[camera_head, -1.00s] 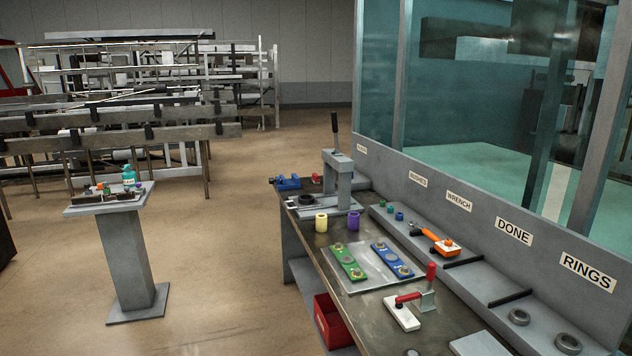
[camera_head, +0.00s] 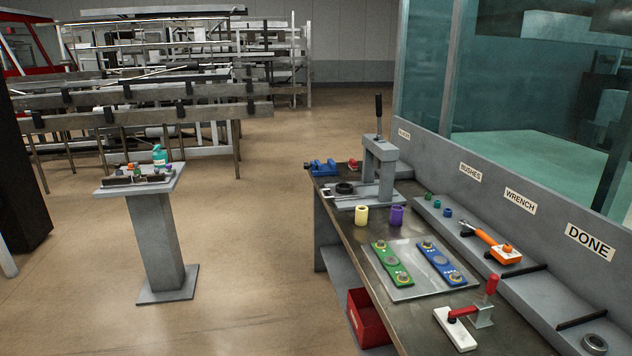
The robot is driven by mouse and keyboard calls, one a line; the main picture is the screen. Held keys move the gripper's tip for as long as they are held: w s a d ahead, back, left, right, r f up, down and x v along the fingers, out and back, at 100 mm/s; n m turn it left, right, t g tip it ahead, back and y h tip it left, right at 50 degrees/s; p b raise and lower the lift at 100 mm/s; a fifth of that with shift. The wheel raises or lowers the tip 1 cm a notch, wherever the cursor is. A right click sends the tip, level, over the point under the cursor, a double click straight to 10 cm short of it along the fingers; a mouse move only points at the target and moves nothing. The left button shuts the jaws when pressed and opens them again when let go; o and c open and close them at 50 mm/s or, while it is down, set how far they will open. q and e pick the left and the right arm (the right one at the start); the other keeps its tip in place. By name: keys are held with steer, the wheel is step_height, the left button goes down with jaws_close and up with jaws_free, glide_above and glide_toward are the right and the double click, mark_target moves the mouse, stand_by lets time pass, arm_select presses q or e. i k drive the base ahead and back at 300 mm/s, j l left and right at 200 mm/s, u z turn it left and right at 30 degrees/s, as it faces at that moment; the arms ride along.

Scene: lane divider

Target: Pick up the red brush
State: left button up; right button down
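No object is clearly recognizable as a red brush. A small red object (camera_head: 353,164) sits at the far end of the workbench beside a blue vise-like object (camera_head: 321,167); it is too small to identify. On the near bench a red-handled clamp (camera_head: 490,284) has a red arm reaching over a white block (camera_head: 455,330). Neither of my grippers is in view.
The workbench (camera_head: 345,225) holds a press (camera_head: 380,155), yellow (camera_head: 362,215) and purple (camera_head: 397,215) cylinders, and green (camera_head: 391,264) and blue (camera_head: 441,262) plates. A red bin (camera_head: 368,318) is below. Racks stand behind. Floor between pedestal and bench is clear.

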mark_target(353, 165)
steer(key=i+u, duration=0.4)
steer(key=i, duration=1.3)
steer(key=i+j+z, duration=0.15)
steer(key=i+z, duration=0.3)
steer(key=i+j+z, duration=0.45)
steer(key=i, duration=0.15)
steer(key=i+j+z, duration=0.45)
steer(key=i+l, duration=0.05)
steer(key=l, duration=0.05)
